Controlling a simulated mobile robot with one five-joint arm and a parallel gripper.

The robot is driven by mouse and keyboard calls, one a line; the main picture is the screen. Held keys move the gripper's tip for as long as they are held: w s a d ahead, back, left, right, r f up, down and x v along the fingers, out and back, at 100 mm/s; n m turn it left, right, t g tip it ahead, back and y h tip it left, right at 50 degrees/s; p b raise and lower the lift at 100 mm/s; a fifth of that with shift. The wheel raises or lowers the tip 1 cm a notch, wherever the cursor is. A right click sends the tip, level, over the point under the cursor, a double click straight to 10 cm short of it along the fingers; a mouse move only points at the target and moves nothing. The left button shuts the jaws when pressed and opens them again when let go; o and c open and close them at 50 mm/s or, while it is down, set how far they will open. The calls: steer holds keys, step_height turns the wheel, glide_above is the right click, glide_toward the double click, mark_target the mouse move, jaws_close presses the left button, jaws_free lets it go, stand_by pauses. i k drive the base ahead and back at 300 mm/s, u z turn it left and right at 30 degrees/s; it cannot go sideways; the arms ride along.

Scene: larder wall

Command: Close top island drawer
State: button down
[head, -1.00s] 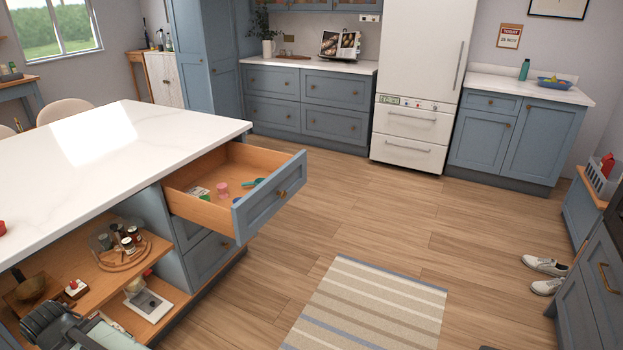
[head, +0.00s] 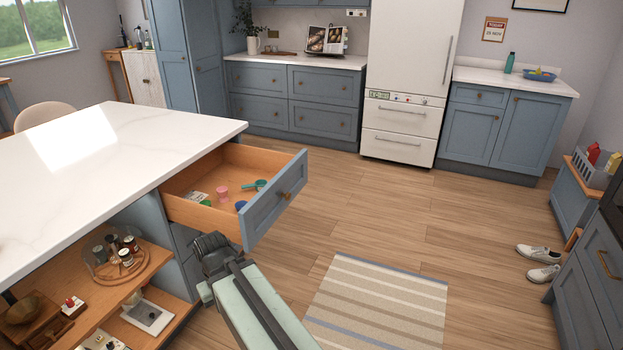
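The top island drawer (head: 268,205) is pulled well out of the island (head: 110,150). Its blue front has a small brass knob (head: 286,194). Inside its wooden box lie a pink cup (head: 221,192), a teal scoop (head: 256,185) and other small items. My arm reaches up from the bottom of the head view, and its dark end (head: 212,250) is at the near side of the drawer, below and left of the drawer front. The fingers of my gripper cannot be made out, and I cannot tell whether it touches the drawer.
Open island shelves (head: 125,275) with jars and a scale lie left of my arm. A striped rug (head: 380,300) covers the floor to the right. White shoes (head: 540,262) stand by the right-hand cabinets. The wooden floor beyond the drawer is clear.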

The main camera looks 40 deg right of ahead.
mark_target(232, 165)
steer(key=z, duration=0.05)
steer(key=i, duration=1)
